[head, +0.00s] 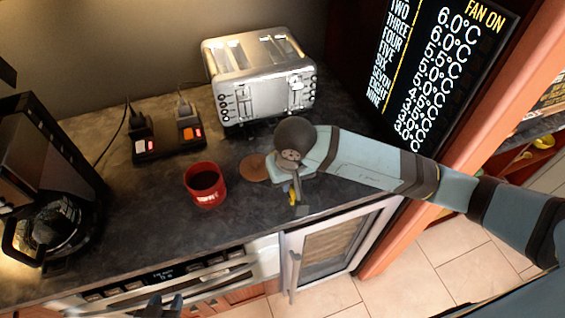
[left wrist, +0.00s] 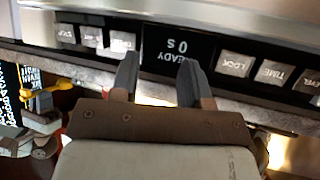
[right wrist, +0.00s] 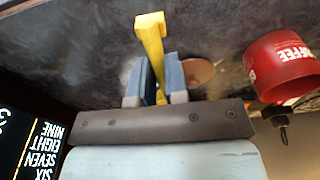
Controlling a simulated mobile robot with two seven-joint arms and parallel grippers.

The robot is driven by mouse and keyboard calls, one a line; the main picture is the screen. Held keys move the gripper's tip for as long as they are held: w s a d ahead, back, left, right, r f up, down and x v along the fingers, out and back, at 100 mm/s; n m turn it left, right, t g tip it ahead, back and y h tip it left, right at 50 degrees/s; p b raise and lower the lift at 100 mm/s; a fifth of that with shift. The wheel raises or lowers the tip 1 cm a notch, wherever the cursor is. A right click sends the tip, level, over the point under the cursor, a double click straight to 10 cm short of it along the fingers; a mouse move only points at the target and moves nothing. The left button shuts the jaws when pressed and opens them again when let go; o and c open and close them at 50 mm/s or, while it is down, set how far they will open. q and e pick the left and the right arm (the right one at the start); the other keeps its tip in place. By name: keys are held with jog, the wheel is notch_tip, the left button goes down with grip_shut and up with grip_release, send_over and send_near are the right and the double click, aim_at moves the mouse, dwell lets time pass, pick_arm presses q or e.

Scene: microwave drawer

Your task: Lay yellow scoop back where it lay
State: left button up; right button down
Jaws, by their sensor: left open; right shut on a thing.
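The yellow scoop (head: 292,192) is in my right gripper (head: 295,197), over the counter near its front edge. In the right wrist view the yellow scoop (right wrist: 150,38) sticks out between the two closed fingers (right wrist: 157,82). I cannot tell whether it touches the counter. The scoop also shows at the left of the left wrist view (left wrist: 50,86). My left gripper (head: 165,304) is low in front of the microwave drawer. In the left wrist view its fingers (left wrist: 157,75) are apart and empty, in front of the control panel (left wrist: 180,48).
The counter front between coffee maker and mug is clear.

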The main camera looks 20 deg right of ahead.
jog(key=shift+w, duration=0.1)
jog(key=shift+s+r, duration=0.2)
jog(key=shift+s, duration=0.25)
jog(key=shift+w+f+b, duration=0.15)
jog(key=shift+f+b, duration=0.35)
jog(key=shift+b, duration=0.3)
jog(key=shift+f+b, duration=0.85)
notch_tip(320, 180, down, 4)
jog(key=b, duration=0.4)
pick_arm(q)
notch_tip(320, 180, down, 8)
jog(key=shift+s, duration=0.45)
jog(key=shift+d+r, duration=0.15)
pick_arm(e)
jog(key=c, duration=1.1)
grip_release()
